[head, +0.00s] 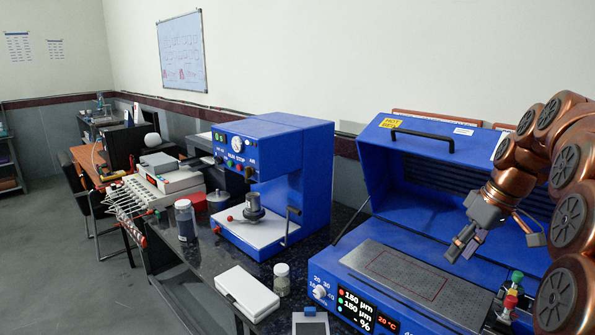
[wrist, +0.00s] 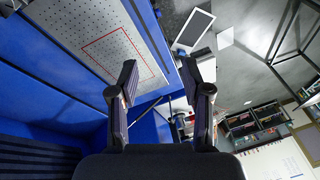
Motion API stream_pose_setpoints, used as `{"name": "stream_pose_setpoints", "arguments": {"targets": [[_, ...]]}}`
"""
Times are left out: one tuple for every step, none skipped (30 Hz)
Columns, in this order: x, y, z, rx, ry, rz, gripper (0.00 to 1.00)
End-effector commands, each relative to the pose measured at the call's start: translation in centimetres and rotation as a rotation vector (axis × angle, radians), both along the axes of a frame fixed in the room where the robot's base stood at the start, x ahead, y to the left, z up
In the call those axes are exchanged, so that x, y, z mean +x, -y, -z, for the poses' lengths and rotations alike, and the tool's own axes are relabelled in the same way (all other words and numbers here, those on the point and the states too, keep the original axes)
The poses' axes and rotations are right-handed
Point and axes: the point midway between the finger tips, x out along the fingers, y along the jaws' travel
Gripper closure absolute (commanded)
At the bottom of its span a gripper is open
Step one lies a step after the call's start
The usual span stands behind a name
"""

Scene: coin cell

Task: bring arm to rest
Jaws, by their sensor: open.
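My gripper (head: 462,244) is at the right of the head view, above the right part of a blue machine with a raised lid (head: 425,150). The copper-coloured arm links beside it are mine. In the wrist view my gripper (wrist: 163,85) has its two dark fingers apart, with nothing between them. The machine's perforated metal plate (head: 370,262) has a red rectangle marked on it. That plate also shows at the upper left of the wrist view (wrist: 65,22). The fingers do not appear to touch anything.
A blue press (head: 310,180) stands left of the machine on a dark countertop (head: 200,250). A white case (head: 246,292), a small jar (head: 282,280) and a dark bottle (head: 185,220) stand near it. Red and green knobs (head: 510,300) stick up below my arm. The floor at left is open.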

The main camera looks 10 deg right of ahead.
Motion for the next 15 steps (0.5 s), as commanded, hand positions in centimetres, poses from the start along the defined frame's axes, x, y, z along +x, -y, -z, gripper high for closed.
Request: {"name": "stream_pose_setpoints", "arguments": {"targets": [[-0.4, -1.7, 0.1, -0.001, -0.015, 0.001, 0.52], [-0.7, -2.6, 0.4, -0.001, -0.027, 0.005, 0.52], [-1.1, -3.8, 0.6, -0.002, -0.041, 0.011, 0.52], [-1.5, -4.6, 0.7, -0.003, -0.050, 0.017, 0.52], [-1.9, -5.4, 0.9, -0.005, -0.062, 0.022, 0.52], [-2.4, -6.5, 1.2, -0.007, -0.078, 0.027, 0.52], [-2.8, -7.2, 1.4, -0.009, -0.089, 0.034, 0.52], [-3.2, -8.0, 1.7, -0.012, -0.097, 0.038, 0.52], [-3.8, -9.0, 2.0, -0.016, -0.110, 0.046, 0.52], [-4.3, -9.7, 2.2, -0.019, -0.119, 0.052, 0.52], [-4.7, -10.4, 2.4, -0.023, -0.129, 0.057, 0.52], [-5.4, -11.3, 2.8, -0.027, -0.144, 0.065, 0.52], [-6.0, -12.1, 3.1, -0.030, -0.156, 0.071, 0.52], [-6.6, -12.7, 3.3, -0.036, -0.164, 0.076, 0.52], [-7.3, -13.5, 3.6, -0.043, -0.176, 0.084, 0.52]]}}
